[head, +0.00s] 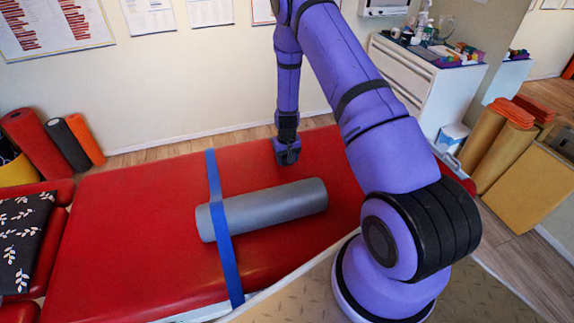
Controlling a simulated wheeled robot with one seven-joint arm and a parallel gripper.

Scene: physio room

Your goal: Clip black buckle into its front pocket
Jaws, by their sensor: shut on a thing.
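My gripper (288,157) points down over the far part of the red treatment table, behind the grey roller. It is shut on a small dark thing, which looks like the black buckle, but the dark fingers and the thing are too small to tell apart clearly. A blue strap (227,262) runs across the table and over the left part of the grey foam roller (285,205), which lies on the red table (130,235). The gripper is to the right of the strap and apart from it. I cannot make out a front pocket in this view.
A patterned dark cushion (22,240) is at the table's left end. Rolled mats (65,145) stand by the wall at left. A white cabinet (415,85) with supplies and more rolls (500,150) stand at right. The red surface left of the strap is clear.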

